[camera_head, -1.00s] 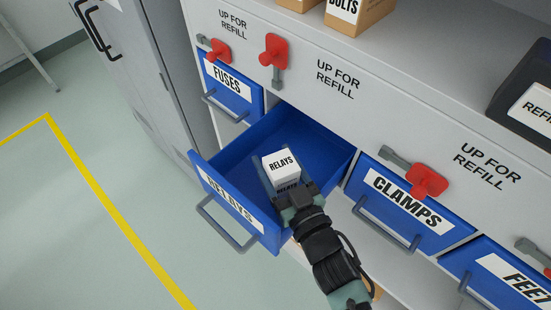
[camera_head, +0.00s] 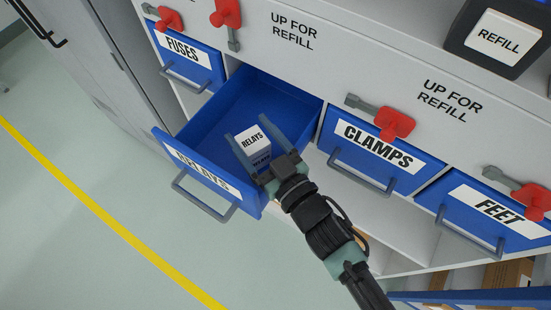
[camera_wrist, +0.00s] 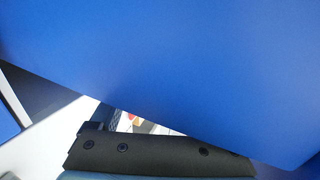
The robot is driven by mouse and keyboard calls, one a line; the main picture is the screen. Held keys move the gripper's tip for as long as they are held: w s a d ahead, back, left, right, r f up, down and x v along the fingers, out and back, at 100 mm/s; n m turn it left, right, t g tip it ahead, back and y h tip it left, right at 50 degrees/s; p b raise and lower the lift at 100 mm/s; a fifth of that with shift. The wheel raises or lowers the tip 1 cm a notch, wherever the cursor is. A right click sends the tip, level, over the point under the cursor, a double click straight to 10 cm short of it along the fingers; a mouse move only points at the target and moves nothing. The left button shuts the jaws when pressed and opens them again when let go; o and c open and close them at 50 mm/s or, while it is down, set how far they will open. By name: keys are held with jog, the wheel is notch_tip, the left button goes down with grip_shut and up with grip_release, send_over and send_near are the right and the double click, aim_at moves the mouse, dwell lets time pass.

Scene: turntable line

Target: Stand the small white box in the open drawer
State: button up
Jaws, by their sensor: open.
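The wrist view shows mostly a plain blue surface (camera_wrist: 170,60), and the box cannot be made out there.
Closed FUSES (camera_head: 185,58), CLAMPS (camera_head: 365,160) and FEET (camera_head: 490,215) drawers flank the open one. Red knobs with grey levers, such as one (camera_head: 395,124) above CLAMPS, stick out from the panel. A dark REFILL bin (camera_head: 505,40) stands on top. Floor at left is clear.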

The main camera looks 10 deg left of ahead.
jog(key=b+v, duration=0.1)
jog(key=v, duration=0.8)
jog(key=shift+s+r+b, duration=0.2)
jog(key=shift+r+b, duration=0.05)
jog(key=shift+b, duration=0.1)
jog(key=shift+d, duration=0.15)
